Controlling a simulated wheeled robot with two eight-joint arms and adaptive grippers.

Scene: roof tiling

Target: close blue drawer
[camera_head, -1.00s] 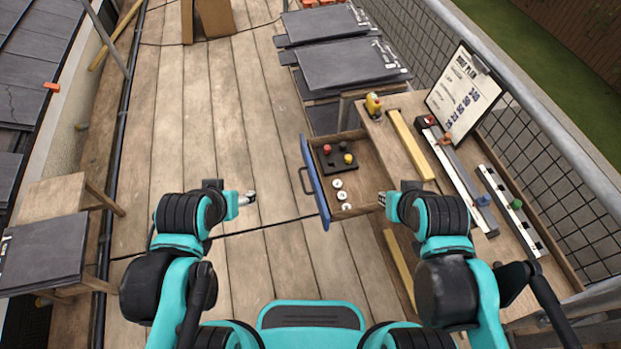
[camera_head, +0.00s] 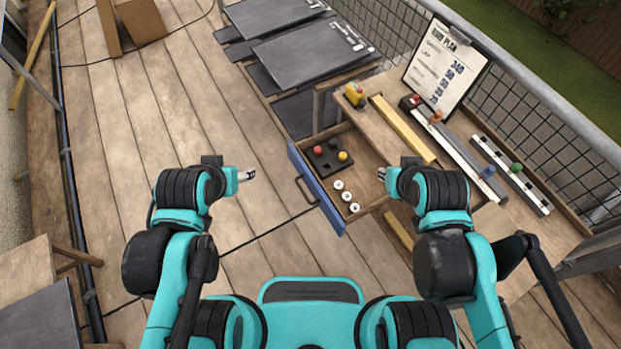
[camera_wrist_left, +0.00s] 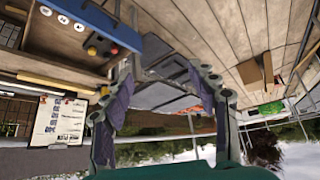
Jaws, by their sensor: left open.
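The drawer with the blue front (camera_head: 316,187) is pulled open from the workbench, its dark handle facing left. It holds a black tray (camera_head: 329,156) with red and yellow knobs and several white round pieces (camera_head: 346,196). The blue front also shows in the left wrist view (camera_wrist_left: 100,22), upside down. My left gripper (camera_head: 249,174) is open and empty, left of the drawer front and apart from it. Its spread fingers show in the left wrist view (camera_wrist_left: 165,95). My right gripper (camera_head: 382,174) is over the drawer's right side; its fingertips are too small to tell their opening.
The workbench (camera_head: 545,235) carries a clipboard (camera_head: 445,66), a yellow bar (camera_head: 402,129), a long level (camera_head: 511,173) and a yellow tool (camera_head: 355,95). Stacked dark slates (camera_head: 313,55) stand behind. Wooden deck to the left is mostly clear; a railing runs along the right.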

